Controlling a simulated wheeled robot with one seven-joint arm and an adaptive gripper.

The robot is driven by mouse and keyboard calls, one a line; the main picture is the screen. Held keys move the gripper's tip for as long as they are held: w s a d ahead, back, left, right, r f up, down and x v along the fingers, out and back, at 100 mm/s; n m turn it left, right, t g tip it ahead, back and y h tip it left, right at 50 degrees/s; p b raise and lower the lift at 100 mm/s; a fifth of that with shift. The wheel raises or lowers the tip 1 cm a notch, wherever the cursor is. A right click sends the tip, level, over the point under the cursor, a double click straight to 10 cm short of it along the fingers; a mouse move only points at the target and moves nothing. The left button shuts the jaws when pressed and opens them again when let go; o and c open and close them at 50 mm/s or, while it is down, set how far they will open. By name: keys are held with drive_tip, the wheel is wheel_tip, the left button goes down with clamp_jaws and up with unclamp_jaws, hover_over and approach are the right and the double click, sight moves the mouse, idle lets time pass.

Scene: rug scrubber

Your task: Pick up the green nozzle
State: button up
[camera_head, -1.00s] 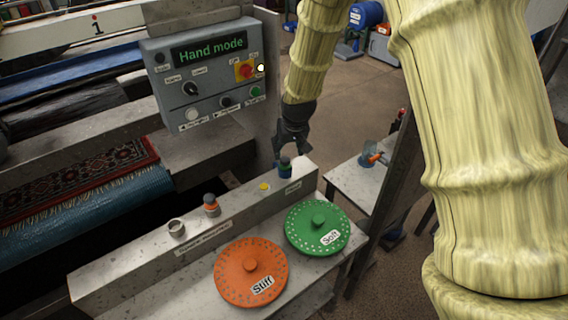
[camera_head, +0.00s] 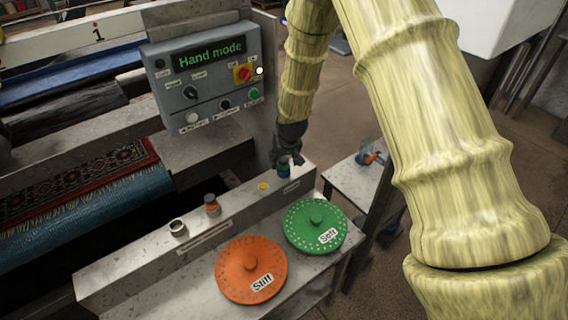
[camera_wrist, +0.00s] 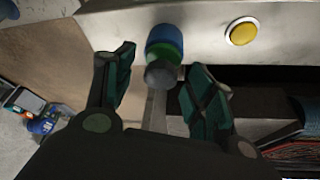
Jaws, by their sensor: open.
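The green nozzle (camera_head: 284,163) stands at the right end of the grey ledge, in the head view. It has a dark grey tip, a green band and a blue base. In the wrist view the nozzle (camera_wrist: 164,52) lies between the two fingers, with a visible space on the left and a smaller one on the right. My gripper (camera_head: 287,158) is open and comes down from above at the nozzle. In the wrist view my gripper (camera_wrist: 160,80) has its fingers spread on either side of the nozzle. The fingers partly hide the nozzle in the head view.
A yellow button (camera_wrist: 242,32) sits on the ledge (camera_head: 130,268) beside the nozzle. An orange nozzle (camera_head: 212,205) and a grey ring (camera_head: 177,228) stand farther left. Orange (camera_head: 250,270) and green (camera_head: 316,226) discs lie in front. The control panel (camera_head: 205,75) rises behind.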

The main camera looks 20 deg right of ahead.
drive_tip(key=shift+w+f, duration=0.15)
drive_tip(key=shift+f, duration=0.2)
drive_tip(key=shift+c, duration=0.4)
drive_tip(key=c, duration=1)
drive_tip(key=shift+r, duration=0.15)
